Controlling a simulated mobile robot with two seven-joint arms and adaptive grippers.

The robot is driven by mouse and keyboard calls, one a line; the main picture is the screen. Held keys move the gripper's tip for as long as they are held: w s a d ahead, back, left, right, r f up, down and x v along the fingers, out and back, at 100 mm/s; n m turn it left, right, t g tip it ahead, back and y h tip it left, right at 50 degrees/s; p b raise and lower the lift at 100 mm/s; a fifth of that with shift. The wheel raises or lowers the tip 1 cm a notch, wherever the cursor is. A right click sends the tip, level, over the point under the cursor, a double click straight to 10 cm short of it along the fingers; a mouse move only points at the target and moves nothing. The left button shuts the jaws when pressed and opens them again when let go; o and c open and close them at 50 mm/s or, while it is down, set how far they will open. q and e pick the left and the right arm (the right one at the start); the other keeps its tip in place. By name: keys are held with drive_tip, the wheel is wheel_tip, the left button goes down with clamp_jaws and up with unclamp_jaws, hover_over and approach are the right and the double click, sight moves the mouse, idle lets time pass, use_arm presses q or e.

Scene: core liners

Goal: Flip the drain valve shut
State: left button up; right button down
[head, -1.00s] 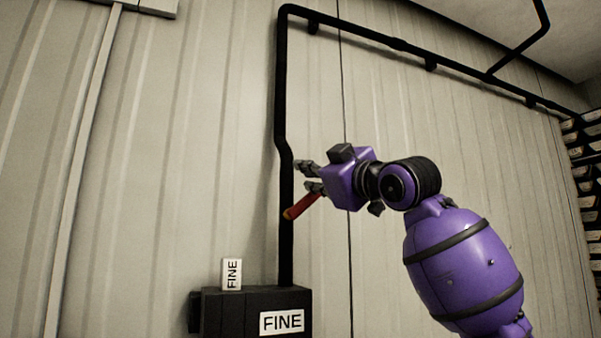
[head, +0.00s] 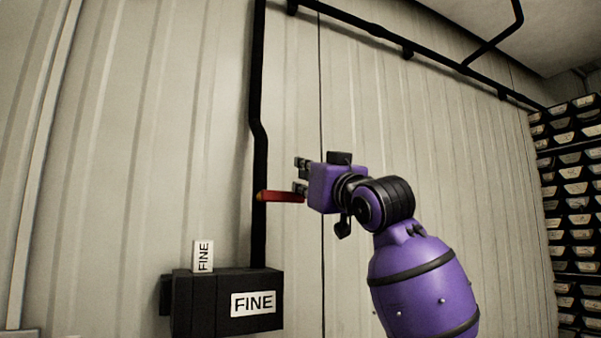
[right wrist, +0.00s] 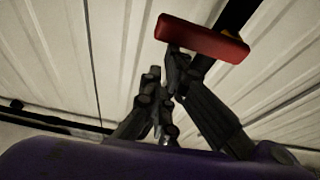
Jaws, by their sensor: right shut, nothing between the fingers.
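The drain valve has a red handle (head: 283,197) that sticks out to the right, nearly level, from the black vertical pipe (head: 259,160). Its orange pivot end (head: 262,197) sits on the pipe. My right gripper (head: 299,175) is just above the handle's free end, fingers toward the pipe. In the right wrist view the red handle (right wrist: 203,38) lies across the tips of my shut fingers (right wrist: 168,75), close to them but not between them. I cannot tell whether they touch. My left gripper is not in view.
A black box labelled FINE (head: 225,300) stands below the pipe, with a small white FINE block (head: 203,256) on top. Racks of core trays (head: 575,210) stand at the far right. The ribbed wall (head: 190,120) is close behind; space left of the pipe is clear.

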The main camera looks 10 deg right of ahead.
drive_tip(key=shift+f, duration=0.2)
idle(0.4)
drive_tip(key=shift+r, duration=0.1)
wheel_tip(320, 180, up, 4)
drive_tip(key=r, duration=0.1)
drive_tip(key=f+v, duration=0.1)
drive_tip(key=v, duration=0.9)
drive_tip(key=shift+s+a, duration=0.1)
